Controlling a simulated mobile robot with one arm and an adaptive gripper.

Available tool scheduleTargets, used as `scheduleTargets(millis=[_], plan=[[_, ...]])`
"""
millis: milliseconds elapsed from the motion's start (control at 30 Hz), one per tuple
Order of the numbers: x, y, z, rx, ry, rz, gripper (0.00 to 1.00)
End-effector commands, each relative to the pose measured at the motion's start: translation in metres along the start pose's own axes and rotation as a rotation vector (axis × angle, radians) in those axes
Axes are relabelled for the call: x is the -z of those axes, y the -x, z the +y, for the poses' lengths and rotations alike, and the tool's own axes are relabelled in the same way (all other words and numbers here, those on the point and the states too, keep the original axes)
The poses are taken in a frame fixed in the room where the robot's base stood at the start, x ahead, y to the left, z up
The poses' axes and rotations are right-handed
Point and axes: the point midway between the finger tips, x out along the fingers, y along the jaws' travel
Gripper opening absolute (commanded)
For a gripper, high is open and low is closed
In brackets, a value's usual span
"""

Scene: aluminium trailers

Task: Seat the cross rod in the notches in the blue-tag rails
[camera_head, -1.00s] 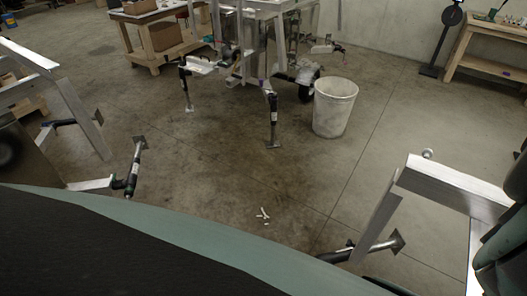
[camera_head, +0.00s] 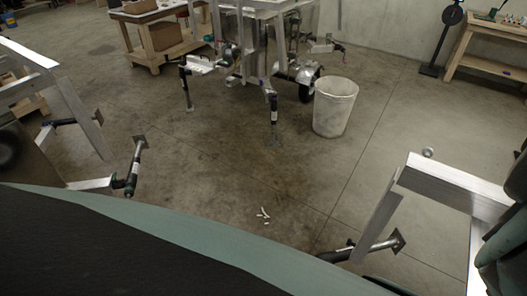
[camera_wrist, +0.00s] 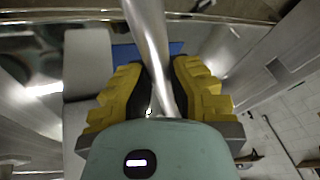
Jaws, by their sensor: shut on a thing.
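The cross rod (camera_wrist: 148,35) is a shiny metal tube in the wrist view, running from the top edge down between my fingers. My gripper (camera_wrist: 160,92) has yellow fingers with black pads, shut on the rod. A blue patch (camera_wrist: 177,48), probably the blue tag, shows behind the rod on both sides. It lies near a bright metal surface. The notches cannot be made out, and I cannot tell whether the rod touches a rail. My gripper is not visible in the head view.
In the head view, aluminium frame parts stand at the left (camera_head: 84,115) and right (camera_head: 455,188). A trailer (camera_head: 262,45) with jack legs stands at the back, with a white bin (camera_head: 334,107) beside it. Small white pieces (camera_head: 264,215) lie on the otherwise open middle floor.

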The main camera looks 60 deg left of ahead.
Motion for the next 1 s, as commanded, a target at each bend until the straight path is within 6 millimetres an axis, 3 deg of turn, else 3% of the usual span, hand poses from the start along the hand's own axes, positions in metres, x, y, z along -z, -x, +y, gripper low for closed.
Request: scheduleTargets(millis=[100, 133, 300, 567, 1000], plan=[[-0.002, -0.003, 0.001, 0.002, 0.001, 0.0, 0.0], [-0.001, -0.002, 0.0, 0.001, 0.0, -0.001, 0.23], [-0.001, -0.001, 0.0, 0.001, 0.0, -0.001, 0.38], [-0.001, -0.001, 0.0, 0.0, 0.0, -0.001, 0.38], [0.003, 0.018, -0.004, 0.003, -0.004, 0.001, 0.38]])
